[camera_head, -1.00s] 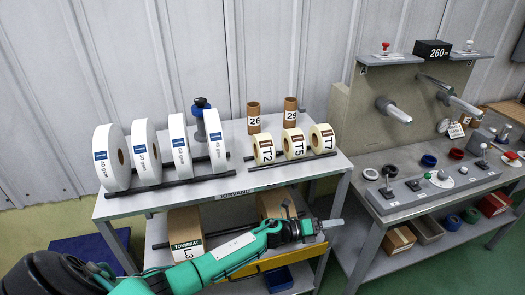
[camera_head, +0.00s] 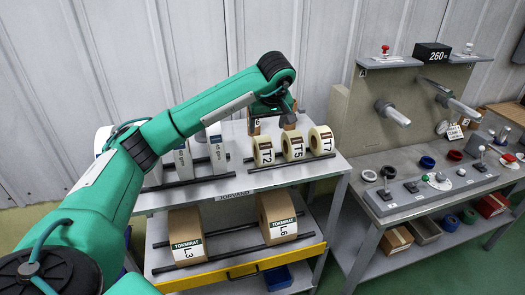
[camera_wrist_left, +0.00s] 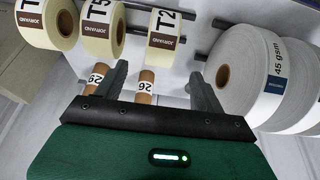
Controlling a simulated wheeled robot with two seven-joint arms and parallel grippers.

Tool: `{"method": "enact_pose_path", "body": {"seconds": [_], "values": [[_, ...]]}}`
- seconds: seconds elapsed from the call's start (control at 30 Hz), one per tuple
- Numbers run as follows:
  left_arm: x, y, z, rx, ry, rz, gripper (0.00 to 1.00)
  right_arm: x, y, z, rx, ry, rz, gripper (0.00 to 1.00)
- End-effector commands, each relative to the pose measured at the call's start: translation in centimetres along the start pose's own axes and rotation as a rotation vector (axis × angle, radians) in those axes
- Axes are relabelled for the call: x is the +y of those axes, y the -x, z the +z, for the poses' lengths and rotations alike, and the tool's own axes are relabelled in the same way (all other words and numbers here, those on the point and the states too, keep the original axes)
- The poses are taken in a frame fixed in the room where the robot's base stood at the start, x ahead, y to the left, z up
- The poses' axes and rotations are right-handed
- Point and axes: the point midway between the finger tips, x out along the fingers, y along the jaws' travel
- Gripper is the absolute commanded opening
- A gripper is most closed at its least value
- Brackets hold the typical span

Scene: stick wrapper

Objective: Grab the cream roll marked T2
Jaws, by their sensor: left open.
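The cream roll marked T2 (camera_head: 262,154) stands on the rails of the upper shelf, left of the T5 roll (camera_head: 294,147) and the T7 roll (camera_head: 322,140). In the left wrist view the T2 roll (camera_wrist_left: 164,22) is at the top, beyond the fingertips and apart from them. My left gripper (camera_head: 273,114) is open above the back of the shelf, behind the cream rolls. In the left wrist view its two spread fingers (camera_wrist_left: 157,77) have the brown core marked 26 (camera_wrist_left: 144,85) below and between them. My right gripper is out of view.
Large white rolls (camera_head: 217,152) stand to the left, partly hidden by my arm. A second brown core, marked 29 (camera_wrist_left: 96,75), is beside the left finger. A machine bench (camera_head: 425,190) stands to the right.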

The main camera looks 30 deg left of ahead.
Motion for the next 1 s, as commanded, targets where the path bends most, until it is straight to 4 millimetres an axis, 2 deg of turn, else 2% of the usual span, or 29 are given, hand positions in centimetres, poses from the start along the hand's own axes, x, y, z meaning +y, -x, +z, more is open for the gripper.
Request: {"method": "enact_pose_path", "body": {"seconds": [0.13,0.4,0.5,0.77,1.0], "values": [[-0.5,-1.1,-0.5,0.015,-0.005,-0.022,0.71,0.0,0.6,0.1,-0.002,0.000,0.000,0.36],[-0.5,-6.1,-0.5,0.012,-0.003,-0.018,0.71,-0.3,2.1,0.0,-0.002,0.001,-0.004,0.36],[-0.5,-7.4,-0.5,0.013,-0.003,-0.016,0.71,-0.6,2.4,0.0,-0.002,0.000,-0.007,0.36],[-0.4,-9.0,-0.5,0.011,-0.003,-0.017,0.71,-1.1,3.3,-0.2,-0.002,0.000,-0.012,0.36],[-0.3,-12.1,-0.4,0.011,-0.002,-0.017,0.71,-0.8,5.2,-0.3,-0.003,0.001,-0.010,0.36]]}}
